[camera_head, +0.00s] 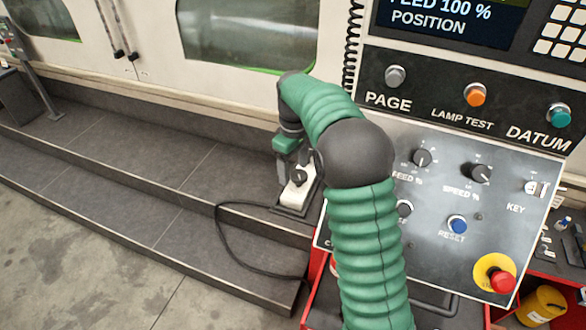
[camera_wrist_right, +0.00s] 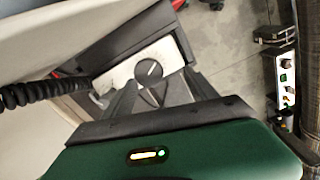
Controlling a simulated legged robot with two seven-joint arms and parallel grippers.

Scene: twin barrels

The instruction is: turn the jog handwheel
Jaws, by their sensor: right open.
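The jog handwheel is a round black knob (camera_head: 299,177) on a white pendant box (camera_head: 295,196), which sits in a dark holder at the step beside the control panel. In the right wrist view the knob (camera_wrist_right: 149,72) faces the camera on the pale box (camera_wrist_right: 124,72). My right gripper (camera_head: 295,164) reaches down over it from above. It is open, with its two dark fingers (camera_wrist_right: 150,90) on either side just short of the knob. I cannot tell whether they touch it. The forearm hides part of the panel. My left gripper is not in view.
The control panel (camera_head: 440,235) with knobs, buttons and a red emergency stop (camera_head: 501,282) stands close on the right. A black cable (camera_head: 228,240) loops over the dark steps (camera_head: 150,165). A coiled cord (camera_head: 353,45) hangs beside the screen. The floor at lower left is clear.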

